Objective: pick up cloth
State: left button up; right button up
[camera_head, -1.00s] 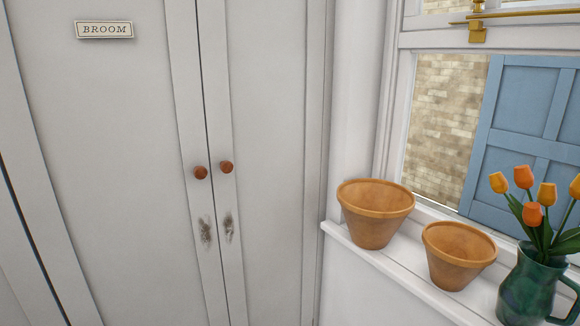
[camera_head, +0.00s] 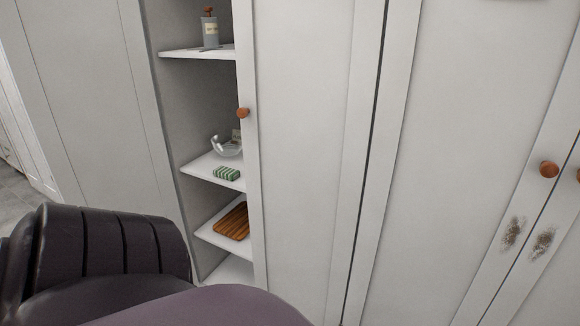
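A small folded cloth with green and white stripes (camera_head: 227,173) lies on a middle shelf of the open cabinet, near the shelf's front edge. It is small in the view. A clear glass bowl (camera_head: 226,147) stands just behind it on the same shelf. Neither of my grippers is in view. A dark part of my own arm fills the lower left of the view, with no fingers showing.
A bottle with a pale label (camera_head: 210,31) stands on the upper shelf (camera_head: 185,53). A brown slatted wooden board (camera_head: 233,222) lies on the shelf below the cloth. A white door with a round knob (camera_head: 243,113) borders the opening on the right.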

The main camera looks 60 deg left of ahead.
aim_at(222, 172)
jog(key=u, duration=2.4)
jog(key=z, duration=1.5)
jog(key=u, duration=1.5)
jog(key=z, duration=0.1)
